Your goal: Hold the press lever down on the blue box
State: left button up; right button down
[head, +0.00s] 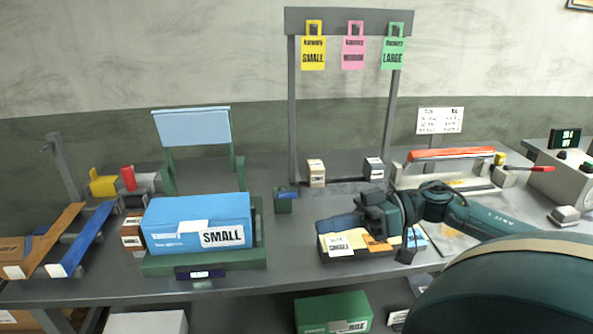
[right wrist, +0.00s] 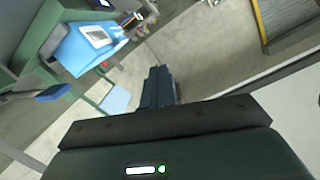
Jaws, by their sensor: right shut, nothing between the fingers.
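The blue box (head: 196,222), marked SMALL, sits in a green press frame (head: 258,250) on the table; it also shows in the right wrist view (right wrist: 88,48). A light-blue panel (head: 192,127) stands raised on green posts behind the box. A small green block with a blue top (head: 285,199) stands right of the box; whether it is the press lever I cannot tell. My right gripper (head: 326,226) is shut and empty, pointing left over the paper tray, apart from the box. Its closed fingers show in the right wrist view (right wrist: 158,76). My left gripper is not in view.
A tray of labels and cards (head: 345,251) lies below my right gripper. A sealer with an orange bar (head: 450,154) stands behind my right arm. Two small boxes (head: 316,173) stand at the back. Brown and blue strips (head: 82,240) lie at left.

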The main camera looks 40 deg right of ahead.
aim_at(283, 193)
jog(key=i+l, duration=0.3)
jog(key=l, duration=0.15)
jog(key=i+l, duration=0.3)
jog(key=l, duration=0.15)
